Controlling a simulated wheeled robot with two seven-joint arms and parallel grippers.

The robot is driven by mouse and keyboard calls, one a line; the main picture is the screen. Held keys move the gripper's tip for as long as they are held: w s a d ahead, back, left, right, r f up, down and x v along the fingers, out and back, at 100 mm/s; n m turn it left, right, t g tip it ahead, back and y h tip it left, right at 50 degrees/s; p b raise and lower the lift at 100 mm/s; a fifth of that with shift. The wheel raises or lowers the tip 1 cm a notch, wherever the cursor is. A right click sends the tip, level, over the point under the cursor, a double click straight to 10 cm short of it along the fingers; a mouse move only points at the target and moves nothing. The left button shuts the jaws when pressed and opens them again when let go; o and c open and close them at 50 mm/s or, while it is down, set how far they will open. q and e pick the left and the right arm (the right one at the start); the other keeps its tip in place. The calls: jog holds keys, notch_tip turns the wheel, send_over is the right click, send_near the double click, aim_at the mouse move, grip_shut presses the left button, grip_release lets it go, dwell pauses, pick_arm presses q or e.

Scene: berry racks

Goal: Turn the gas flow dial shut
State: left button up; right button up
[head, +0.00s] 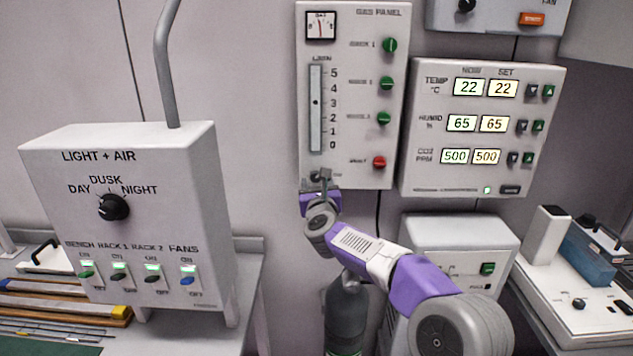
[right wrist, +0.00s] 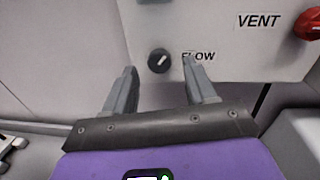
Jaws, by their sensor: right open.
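The gas panel (head: 348,150) is a pale box on the wall with a gauge on top and a flow tube (head: 316,112) scaled 0 to 5. A dark mark in the tube sits near 3. The gas flow dial (right wrist: 159,62) is a small black knob with a white line slanting up to the right, beside the word FLOW. In the head view my gripper largely covers it. My right gripper (head: 322,178) is open at the panel's lower left. In the right wrist view its fingers (right wrist: 160,68) frame the dial; contact cannot be told. My left gripper is out of view.
A red vent knob (head: 379,162) and several green knobs (head: 387,83) line the panel's right side. A light and air box (head: 180,160) stands left, a climate display (head: 480,128) right. A dark cylinder (head: 346,315) stands below my right arm.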

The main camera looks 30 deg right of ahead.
aim_at(316, 177)
jog(key=shift+x, duration=1.05)
grip_shut()
